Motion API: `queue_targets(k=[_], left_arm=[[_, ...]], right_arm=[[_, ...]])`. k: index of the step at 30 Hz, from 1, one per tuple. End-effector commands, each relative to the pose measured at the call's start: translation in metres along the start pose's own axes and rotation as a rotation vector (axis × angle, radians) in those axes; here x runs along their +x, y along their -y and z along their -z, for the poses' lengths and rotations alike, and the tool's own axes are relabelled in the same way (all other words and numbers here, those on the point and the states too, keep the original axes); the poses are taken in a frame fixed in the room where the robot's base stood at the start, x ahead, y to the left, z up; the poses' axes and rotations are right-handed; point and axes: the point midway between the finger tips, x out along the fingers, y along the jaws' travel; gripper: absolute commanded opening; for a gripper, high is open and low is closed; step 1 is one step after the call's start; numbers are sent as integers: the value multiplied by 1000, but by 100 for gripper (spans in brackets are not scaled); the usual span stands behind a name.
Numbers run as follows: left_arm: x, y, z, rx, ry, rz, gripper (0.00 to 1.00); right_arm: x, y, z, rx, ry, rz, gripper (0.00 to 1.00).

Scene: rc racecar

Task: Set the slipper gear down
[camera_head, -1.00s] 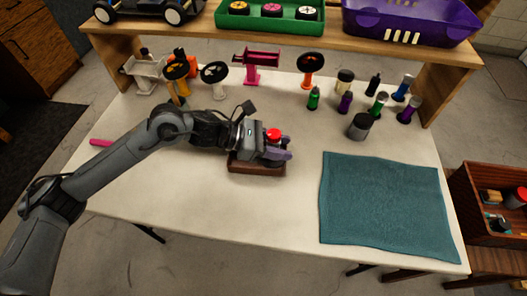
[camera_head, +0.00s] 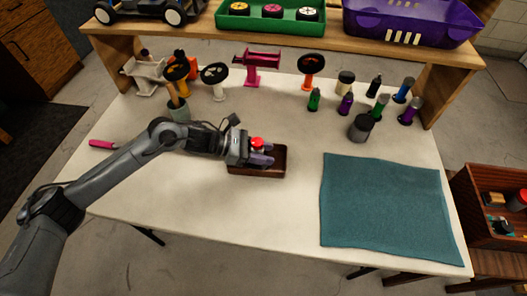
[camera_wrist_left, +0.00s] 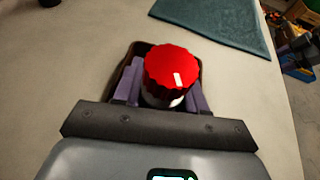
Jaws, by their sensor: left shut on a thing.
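The slipper gear, a red ribbed round part with a white mark (camera_wrist_left: 172,68), shows in the wrist view with a pale, shiny lower part under it. It also shows as a red spot in the head view (camera_head: 257,143). My left gripper (camera_head: 263,155) is shut on it, with purple fingers on either side. My right gripper is not in view.
A teal cloth (camera_head: 385,205) covers the table's right side. Several bottles and a grey jar (camera_head: 361,127) stand at the back right. A pink stand (camera_head: 254,70) and wheels on stands line the back. A pink-handled tool (camera_head: 101,144) lies at left. The front table is clear.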

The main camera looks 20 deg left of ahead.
Motion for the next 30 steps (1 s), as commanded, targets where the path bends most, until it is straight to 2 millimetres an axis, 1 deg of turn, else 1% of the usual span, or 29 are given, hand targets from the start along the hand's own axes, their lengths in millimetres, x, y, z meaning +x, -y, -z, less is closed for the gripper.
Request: queue_targets(k=[5, 11, 12, 13, 21, 26, 29, 30], left_arm=[[0, 0, -1, 1, 1, 0, 8], [2, 0, 4, 1, 1, 0, 8], [1, 0, 2, 1, 0, 0, 47], [1, 0, 2, 1, 0, 0, 51], [1, 0, 2, 0, 0, 0, 51], [-1, 0, -3, 0, 0, 0, 51], [-11, -1, 0, 0, -2, -3, 51], [-18, -1, 0, 0, -2, -4, 51]], right_arm=[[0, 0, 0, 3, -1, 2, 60], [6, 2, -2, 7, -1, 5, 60], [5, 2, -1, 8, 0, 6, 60], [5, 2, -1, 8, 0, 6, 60], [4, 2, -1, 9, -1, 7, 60], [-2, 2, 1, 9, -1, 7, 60], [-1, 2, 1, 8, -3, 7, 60], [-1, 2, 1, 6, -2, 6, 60]])
